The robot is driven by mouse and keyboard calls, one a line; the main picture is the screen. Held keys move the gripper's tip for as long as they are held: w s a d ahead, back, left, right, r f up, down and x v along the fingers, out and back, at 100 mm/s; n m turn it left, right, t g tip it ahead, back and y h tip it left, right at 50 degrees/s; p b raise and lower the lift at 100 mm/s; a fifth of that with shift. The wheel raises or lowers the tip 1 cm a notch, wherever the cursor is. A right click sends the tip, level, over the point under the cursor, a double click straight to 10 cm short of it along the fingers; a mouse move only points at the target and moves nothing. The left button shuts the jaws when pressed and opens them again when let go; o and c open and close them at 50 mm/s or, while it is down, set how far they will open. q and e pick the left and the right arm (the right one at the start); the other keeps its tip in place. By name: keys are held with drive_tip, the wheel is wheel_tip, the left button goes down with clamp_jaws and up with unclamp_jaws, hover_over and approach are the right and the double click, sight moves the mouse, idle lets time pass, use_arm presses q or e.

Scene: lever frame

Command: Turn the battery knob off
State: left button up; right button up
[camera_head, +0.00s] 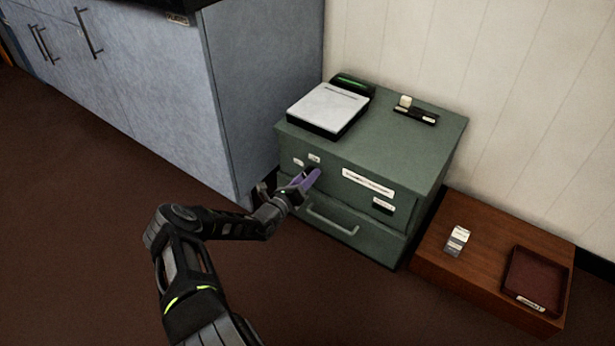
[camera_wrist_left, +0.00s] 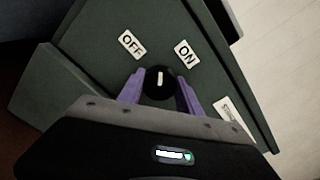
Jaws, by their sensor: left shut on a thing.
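The battery knob (camera_wrist_left: 159,82) is a round black dial with a pale pointer mark on the front of a green cabinet (camera_head: 435,140). In the left wrist view the pointer stands nearly straight up in the picture, between the OFF label (camera_wrist_left: 132,44) and the ON label (camera_wrist_left: 187,54). My left gripper (camera_head: 311,176) is at the cabinet's upper front, its purple fingers shut on the knob, one on each side, as the left wrist view (camera_wrist_left: 160,88) shows. In the head view the fingers hide most of the knob. My right gripper is not in view.
A scale-like device (camera_head: 328,108) and a small black switch block (camera_head: 416,110) sit on the cabinet top. A drawer handle (camera_head: 332,221) is below the knob. A low wooden box (camera_head: 480,275) with a small carton (camera_head: 457,240) and tray (camera_head: 537,280) stands right. Blue cupboards (camera_head: 150,80) stand left.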

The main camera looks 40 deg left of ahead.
use_arm(q)
drive_tip(key=n, duration=0.4)
drive_tip(key=n+b, duration=0.1)
drive_tip(key=n, duration=0.3)
drive_tip(key=shift+n, duration=0.3)
idle(0.3)
drive_tip(key=o, duration=1.4)
drive_tip(key=shift+c, duration=0.2)
drive_tip(key=shift+s, duration=0.15)
drive_tip(key=s+p, duration=0.2)
drive_tip(key=s, duration=0.5)
drive_tip(key=shift+s+p, duration=0.3)
drive_tip(key=shift+p, duration=0.1)
